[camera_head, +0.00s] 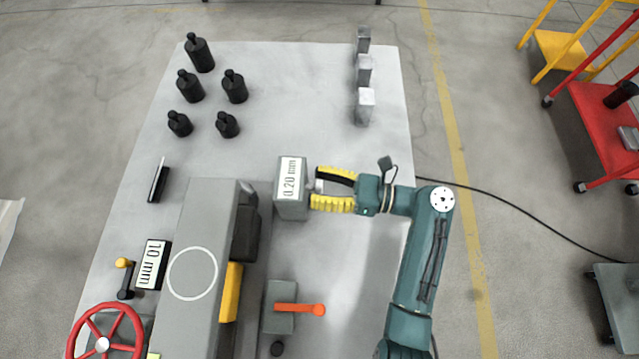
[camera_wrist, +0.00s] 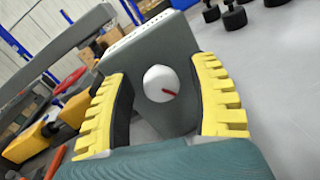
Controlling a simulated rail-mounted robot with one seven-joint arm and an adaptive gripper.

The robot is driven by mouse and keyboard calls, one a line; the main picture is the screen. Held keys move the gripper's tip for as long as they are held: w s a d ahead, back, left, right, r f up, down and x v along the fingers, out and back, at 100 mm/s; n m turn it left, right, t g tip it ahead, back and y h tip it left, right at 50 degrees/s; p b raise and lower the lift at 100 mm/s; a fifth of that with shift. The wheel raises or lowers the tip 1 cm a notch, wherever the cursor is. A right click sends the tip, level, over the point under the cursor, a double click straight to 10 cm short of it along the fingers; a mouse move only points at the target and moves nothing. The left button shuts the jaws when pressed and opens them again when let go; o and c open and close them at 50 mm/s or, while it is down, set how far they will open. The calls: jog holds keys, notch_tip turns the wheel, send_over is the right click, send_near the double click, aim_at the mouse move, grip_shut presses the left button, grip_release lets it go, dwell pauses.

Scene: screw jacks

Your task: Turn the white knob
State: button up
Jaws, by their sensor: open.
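The white knob (camera_wrist: 161,84) shows in the wrist view as a round cap with a red mark, on the face of a grey box (camera_wrist: 160,48).
A grey machine (camera_head: 195,265) with a red handwheel (camera_head: 104,345) stands at the left. A grey box with an orange lever (camera_head: 300,308) stands below the labelled box. Black weights (camera_head: 190,85) and grey blocks (camera_head: 364,71) stand at the back. The table between them is clear.

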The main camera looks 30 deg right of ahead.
jog(key=shift+c, duration=0.3)
grip_shut()
